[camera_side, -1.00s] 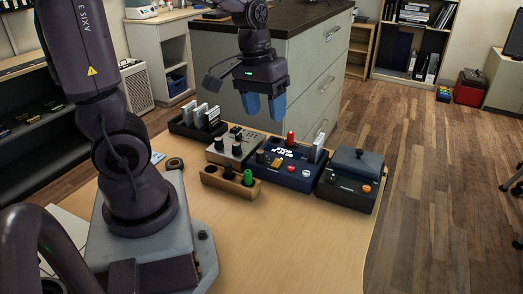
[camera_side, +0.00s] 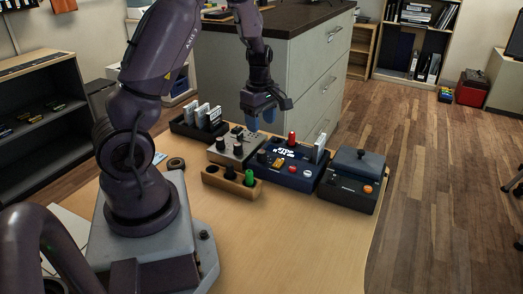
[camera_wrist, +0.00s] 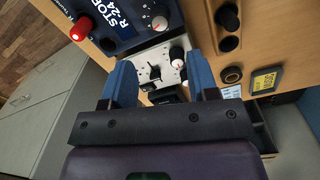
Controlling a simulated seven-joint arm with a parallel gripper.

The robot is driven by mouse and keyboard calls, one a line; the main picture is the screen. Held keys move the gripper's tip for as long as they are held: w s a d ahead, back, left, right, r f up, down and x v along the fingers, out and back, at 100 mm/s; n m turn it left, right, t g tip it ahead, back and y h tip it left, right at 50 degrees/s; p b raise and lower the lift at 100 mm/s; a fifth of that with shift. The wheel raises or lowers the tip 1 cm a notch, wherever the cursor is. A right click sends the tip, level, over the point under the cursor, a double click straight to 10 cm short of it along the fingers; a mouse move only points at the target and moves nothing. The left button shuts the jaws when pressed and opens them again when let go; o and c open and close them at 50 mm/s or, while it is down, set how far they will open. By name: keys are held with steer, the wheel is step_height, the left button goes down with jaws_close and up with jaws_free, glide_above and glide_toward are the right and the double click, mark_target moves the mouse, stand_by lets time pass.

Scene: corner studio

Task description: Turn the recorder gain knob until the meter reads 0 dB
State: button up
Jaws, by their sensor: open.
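The dark blue recorder (camera_side: 309,182) stands on the wooden table, with a lit screen, a red knob on top and small coloured buttons. I cannot tell which knob is the gain knob. My gripper (camera_side: 259,121) is open, pointing down above the grey box, with nothing between its blue fingers (camera_wrist: 161,80).
A wooden holder (camera_side: 212,181) with dark and green pegs stands in front of the grey box. A black tray (camera_side: 183,127) of upright cards is behind left. A dark box (camera_side: 345,196) with an orange button is right of the recorder.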

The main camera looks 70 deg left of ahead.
mark_target(262, 151)
step_height(262, 151, down, 10)
steer(key=shift+w+r, duration=0.1)
steer(key=shift+c, duration=0.2)
steer(key=c, duration=0.9)
